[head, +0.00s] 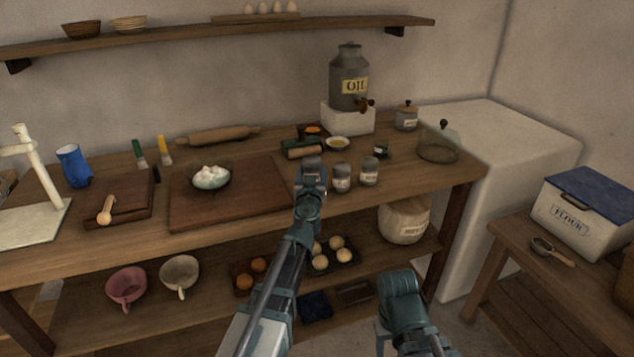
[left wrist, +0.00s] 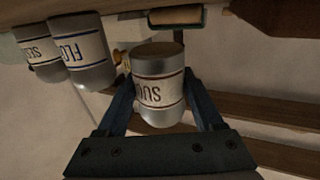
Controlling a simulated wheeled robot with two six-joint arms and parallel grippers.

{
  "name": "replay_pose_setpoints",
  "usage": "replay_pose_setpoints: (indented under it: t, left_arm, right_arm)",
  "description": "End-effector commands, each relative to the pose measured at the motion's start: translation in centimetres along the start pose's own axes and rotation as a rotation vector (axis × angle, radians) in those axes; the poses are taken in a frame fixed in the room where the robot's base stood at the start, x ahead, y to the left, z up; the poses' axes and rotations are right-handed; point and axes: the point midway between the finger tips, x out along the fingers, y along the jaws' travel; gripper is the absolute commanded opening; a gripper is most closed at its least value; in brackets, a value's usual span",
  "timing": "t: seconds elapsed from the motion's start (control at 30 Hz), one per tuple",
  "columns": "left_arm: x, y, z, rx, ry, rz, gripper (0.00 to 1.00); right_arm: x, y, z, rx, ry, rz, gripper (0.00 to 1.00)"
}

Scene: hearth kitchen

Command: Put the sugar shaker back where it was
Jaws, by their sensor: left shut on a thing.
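In the head view my left gripper (head: 312,167) is over the table's front, left of two similar shakers, and mostly hides the sugar shaker. Those are the flour shaker (head: 341,179) and another labelled shaker (head: 369,171), side by side. My right gripper (head: 401,288) is low before the table; its fingers are unclear.
A cutting board (head: 240,208) with a bowl (head: 211,178) lies left of my left gripper. A glass dome (head: 438,145) is at right.

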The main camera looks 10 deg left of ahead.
Motion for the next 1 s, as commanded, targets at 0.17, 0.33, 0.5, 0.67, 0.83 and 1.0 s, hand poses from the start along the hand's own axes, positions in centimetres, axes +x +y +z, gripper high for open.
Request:
replay_pose_setpoints:
  t: [0.17, 0.33, 0.5, 0.67, 0.83, 1.0]
  left_arm:
    - [0.3, -0.4, 3.2, 0.0, 0.0, 0.001, 0.06]
    - [0.4, -0.6, 3.8, 0.0, 0.0, 0.003, 0.06]
    - [0.4, -0.7, 3.5, 0.0, 0.0, 0.003, 0.06]
    - [0.4, -0.7, 3.9, 0.0, 0.0, 0.003, 0.06]
    - [0.4, -0.7, 3.8, 0.0, 0.0, 0.002, 0.94]
    - [0.4, -0.7, 3.8, 0.0, 0.0, 0.002, 0.98]
  right_arm:
    - [3.2, -0.3, -0.2, 0.0, 0.0, 0.0, 0.55]
    - [3.7, -0.3, -0.2, 0.0, 0.0, 0.0, 0.55]
    - [3.5, -0.3, -0.2, 0.0, 0.0, 0.0, 0.55]
    - [3.9, -0.4, -0.2, 0.0, 0.0, 0.0, 0.55]
    - [3.8, -0.4, -0.2, 0.0, 0.0, 0.0, 0.55]
    - [3.8, -0.4, -0.2, 0.0, 0.0, 0.0, 0.55]
